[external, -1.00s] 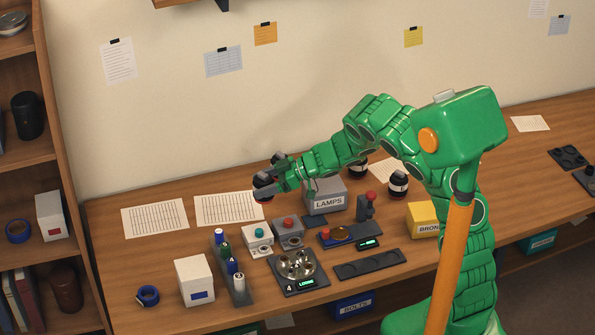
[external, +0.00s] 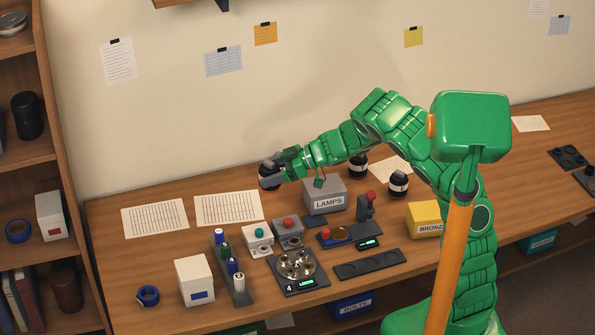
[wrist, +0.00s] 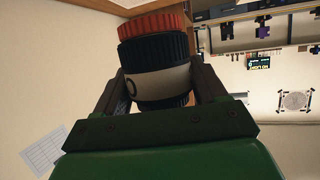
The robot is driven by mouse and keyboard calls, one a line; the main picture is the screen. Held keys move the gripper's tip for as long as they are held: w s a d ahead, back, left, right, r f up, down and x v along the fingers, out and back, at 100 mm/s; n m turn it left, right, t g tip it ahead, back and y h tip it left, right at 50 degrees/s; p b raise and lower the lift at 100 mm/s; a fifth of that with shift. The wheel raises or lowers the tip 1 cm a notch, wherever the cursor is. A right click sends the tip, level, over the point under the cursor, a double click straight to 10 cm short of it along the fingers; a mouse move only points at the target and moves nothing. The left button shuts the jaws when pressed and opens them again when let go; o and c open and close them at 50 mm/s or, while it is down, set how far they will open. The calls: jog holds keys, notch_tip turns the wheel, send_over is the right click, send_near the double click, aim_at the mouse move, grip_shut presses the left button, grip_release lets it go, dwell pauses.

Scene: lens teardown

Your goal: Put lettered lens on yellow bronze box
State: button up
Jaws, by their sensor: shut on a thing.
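My gripper (external: 275,173) is shut on a black lens (wrist: 155,65), held in the air above the back left part of the bench, left of the grey LAMPS box. In the wrist view the lens has a ribbed black barrel, a red ring at its far end and a pale band with a dark mark, partly hidden by the fingers. The yellow box (external: 424,216) labelled "BRONZ…" stands at the right of the bench, partly hidden behind my arm. Two similar black lenses with pale bands, one (external: 398,184) right of the LAMPS box and one (external: 358,166) behind it, stand on the bench.
The grey LAMPS box (external: 323,198) stands mid-bench. In front are a small stand with a red top (external: 368,204), button boxes (external: 288,232), a scale with metal parts (external: 298,268), a dark tray (external: 370,263) and a battery rack (external: 231,265). Paper sheets lie at the back left.

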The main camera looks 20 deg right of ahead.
aim_at(271, 161)
notch_tip(271, 161, up, 3)
jog(key=shift+r, duration=0.2)
jog(key=shift+w+d+r, duration=0.1)
jog(key=shift+w+d, duration=0.05)
jog(key=shift+d, duration=0.4)
jog(key=s+d+m+t+h, duration=0.1)
jog(key=s+d+m+t, duration=0.1)
jog(key=d, duration=1.6)
jog(key=s+d+m+t+h, duration=0.1)
jog(key=s+d+m+t, duration=0.15)
jog(key=d, duration=1.65)
jog(key=s+d+m+t+h, duration=0.1)
jog(key=s+d+t, duration=0.1)
jog(key=s+d, duration=0.75)
jog(key=shift+g, duration=0.25)
jog(key=shift+w+d+f, duration=0.15)
jog(key=shift+w+f, duration=0.05)
jog(key=shift+f, duration=2)
jog(key=shift+w+d+f, duration=0.15)
jog(key=shift+w+f, duration=0.05)
jog(key=shift+f, duration=1.95)
jog(key=shift+w+d+f, duration=0.15)
jog(key=shift+w+f, duration=0.05)
jog(key=shift+f, duration=2)
jog(key=shift+f, duration=0.45)
